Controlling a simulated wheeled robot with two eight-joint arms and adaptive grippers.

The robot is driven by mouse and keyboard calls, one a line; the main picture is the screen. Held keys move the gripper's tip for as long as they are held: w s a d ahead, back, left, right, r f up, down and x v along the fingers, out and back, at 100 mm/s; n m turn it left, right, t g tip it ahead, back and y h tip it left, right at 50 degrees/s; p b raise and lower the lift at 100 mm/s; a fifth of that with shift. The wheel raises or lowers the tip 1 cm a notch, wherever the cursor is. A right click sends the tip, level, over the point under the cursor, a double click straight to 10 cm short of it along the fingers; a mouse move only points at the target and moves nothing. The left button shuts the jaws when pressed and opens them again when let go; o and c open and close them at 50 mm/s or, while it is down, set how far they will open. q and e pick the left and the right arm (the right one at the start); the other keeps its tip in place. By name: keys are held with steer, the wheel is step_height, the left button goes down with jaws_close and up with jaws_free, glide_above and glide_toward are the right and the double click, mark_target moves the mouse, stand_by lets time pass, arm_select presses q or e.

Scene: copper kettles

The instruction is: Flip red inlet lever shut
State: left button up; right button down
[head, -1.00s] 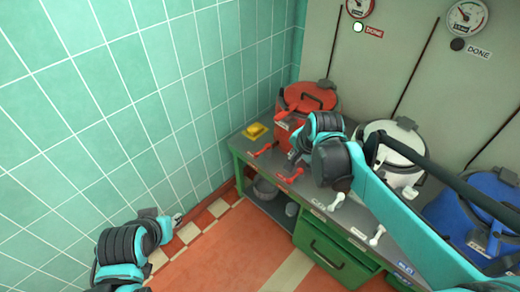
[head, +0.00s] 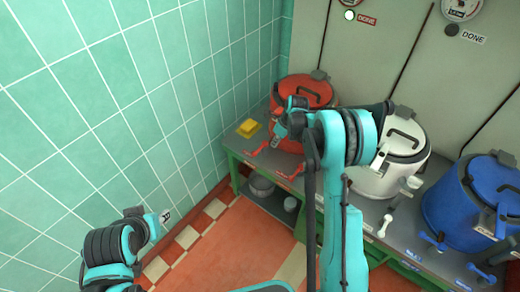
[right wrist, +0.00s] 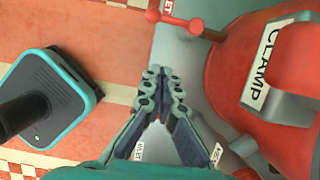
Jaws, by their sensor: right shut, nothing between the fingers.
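The red kettle (head: 305,92) stands at the far left end of the bench. Two red levers sit at the bench front before it, one on the left (head: 262,146) and one on the right (head: 291,173); I cannot read which is the inlet. In the right wrist view a red lever (right wrist: 174,20) with ball ends lies beyond my fingertips, beside the red kettle (right wrist: 235,75), its label partly cut off. My right gripper (head: 281,131) is above the bench in front of the red kettle. Its fingertips (right wrist: 162,72) meet, empty and apart from the lever. My left gripper (head: 166,214) hangs low near the tiled wall.
A yellow block (head: 248,128) lies at the bench's left end. The white kettle (head: 392,165) and blue kettle (head: 480,200) stand to the right, with their own levers in front. Metal pots (head: 262,186) sit on the shelf below. The tiled wall bounds the left.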

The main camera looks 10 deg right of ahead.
mark_target(260, 148)
stand_by(0.3)
steer(key=b+x, duration=0.1)
steer(key=x, duration=0.2)
steer(key=w+a+b+x, duration=0.1)
steer(key=b+x, duration=0.1)
steer(key=x, duration=0.2)
steer(key=b+x, duration=0.2)
steer(key=x, duration=0.2)
steer(key=shift+w+a+r, duration=0.1)
steer(key=shift+w+a, duration=0.1)
steer(key=shift+w, duration=0.15)
steer(key=shift+w+a+b, duration=0.3)
steer(key=shift+w+a, duration=0.15)
steer(key=shift+w, duration=0.15)
